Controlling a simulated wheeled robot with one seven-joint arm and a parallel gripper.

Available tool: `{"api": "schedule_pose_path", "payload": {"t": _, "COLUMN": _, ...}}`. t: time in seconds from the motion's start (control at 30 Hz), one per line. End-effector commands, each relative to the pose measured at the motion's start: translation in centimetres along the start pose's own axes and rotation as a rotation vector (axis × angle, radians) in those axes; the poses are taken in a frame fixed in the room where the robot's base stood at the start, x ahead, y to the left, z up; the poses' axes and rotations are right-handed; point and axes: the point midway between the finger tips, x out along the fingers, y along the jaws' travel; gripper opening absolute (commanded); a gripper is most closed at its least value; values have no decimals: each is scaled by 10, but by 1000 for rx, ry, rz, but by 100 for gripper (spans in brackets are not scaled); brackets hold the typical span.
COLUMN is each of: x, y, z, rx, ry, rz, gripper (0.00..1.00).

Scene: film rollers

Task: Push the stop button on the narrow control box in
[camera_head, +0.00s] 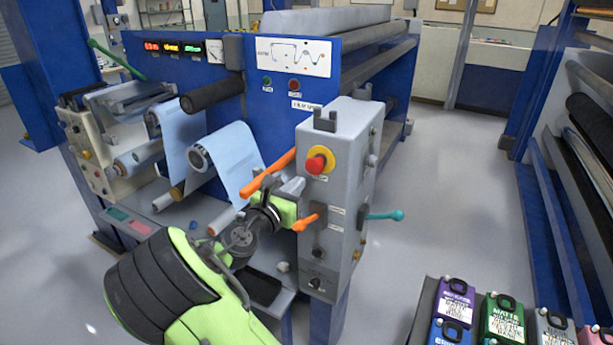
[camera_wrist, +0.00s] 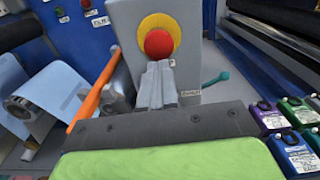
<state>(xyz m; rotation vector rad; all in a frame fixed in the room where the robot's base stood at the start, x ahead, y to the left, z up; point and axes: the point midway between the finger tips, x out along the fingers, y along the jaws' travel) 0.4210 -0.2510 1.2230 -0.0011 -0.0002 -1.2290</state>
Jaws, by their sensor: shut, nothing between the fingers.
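The stop button (camera_head: 318,162) is a red mushroom button on a yellow round plate, on the front face of the narrow grey control box (camera_head: 334,190). The button also shows in the wrist view (camera_wrist: 158,43), at top centre, with the box (camera_wrist: 125,22) behind it. My gripper (camera_head: 297,183) is shut and empty, just below and left of the button in the head view.
An orange lever (camera_head: 268,174) slants past my gripper's left side. A second orange handle (camera_head: 305,222) and a teal lever (camera_head: 385,215) stick out lower on the box. Blue film rolls (camera_head: 222,165) stand left. Several coloured canisters (camera_head: 503,318) stand at lower right.

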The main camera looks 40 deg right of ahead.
Motion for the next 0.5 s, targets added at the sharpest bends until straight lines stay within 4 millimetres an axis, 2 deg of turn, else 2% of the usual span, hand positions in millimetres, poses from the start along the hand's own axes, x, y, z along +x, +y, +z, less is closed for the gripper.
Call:
{"api": "schedule_pose_path", "payload": {"t": 0.03, "x": 12, "y": -2, "z": 0, "rx": 2, "ry": -1, "rz": -6, "gripper": 0}}
{"api": "schedule_pose_path", "payload": {"t": 0.2, "x": 42, "y": -1, "z": 0, "rx": 1, "ry": -1, "rz": -2, "gripper": 0}}
{"api": "schedule_pose_path", "payload": {"t": 0.33, "x": 53, "y": 0, "z": 0, "rx": 0, "ry": 0, "rz": 0, "gripper": 0}}
{"api": "schedule_pose_path", "payload": {"t": 0.5, "x": 55, "y": 0, "z": 0, "rx": 0, "ry": 1, "rz": 1, "gripper": 0}}
